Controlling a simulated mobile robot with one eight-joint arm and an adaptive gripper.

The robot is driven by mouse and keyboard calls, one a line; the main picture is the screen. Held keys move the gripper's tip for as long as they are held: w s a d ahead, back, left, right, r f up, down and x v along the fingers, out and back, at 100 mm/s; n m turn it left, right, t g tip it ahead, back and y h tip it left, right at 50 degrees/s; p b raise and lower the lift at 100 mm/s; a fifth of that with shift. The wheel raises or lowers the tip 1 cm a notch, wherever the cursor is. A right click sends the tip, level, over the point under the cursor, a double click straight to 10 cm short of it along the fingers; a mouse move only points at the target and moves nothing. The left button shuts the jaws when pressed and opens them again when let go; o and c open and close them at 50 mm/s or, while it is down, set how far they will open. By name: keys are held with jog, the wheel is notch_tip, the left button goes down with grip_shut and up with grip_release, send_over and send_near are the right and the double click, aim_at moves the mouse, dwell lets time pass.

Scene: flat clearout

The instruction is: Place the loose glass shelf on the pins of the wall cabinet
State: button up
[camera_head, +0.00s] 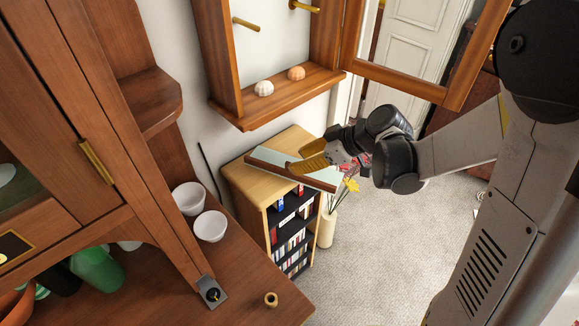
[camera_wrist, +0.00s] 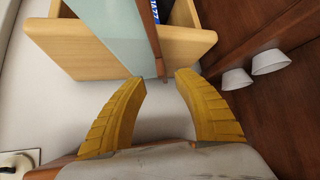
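The loose glass shelf (camera_head: 272,157), a pale panel with a brown wooden front edge, lies on the light-wood bookcase, overhanging its right side. In the wrist view the glass (camera_wrist: 118,30) and its wooden edge end just beyond my fingertips. My gripper (camera_head: 303,166) is at the shelf's right part; in the wrist view its yellow fingers (camera_wrist: 160,83) are apart with nothing held between them. The wall cabinet (camera_head: 228,60) hangs above. Two brass pins (camera_head: 246,24) show inside it; other pins are out of view.
The bookcase (camera_head: 247,187) holds books. Two shell-like ornaments (camera_head: 264,88) (camera_head: 296,73) sit on the cabinet floor. Its framed door (camera_head: 405,84) stands open to the right. A vase with flowers (camera_head: 327,228) stands beside the bookcase. White bowls (camera_head: 209,226) stand on the wooden dresser at left.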

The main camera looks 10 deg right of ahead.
aim_at(279, 168)
jog(key=b+x, duration=0.3)
jog(key=x, duration=0.6)
jog(key=shift+a+b, duration=0.2)
jog(key=shift+b, duration=0.15)
grip_shut()
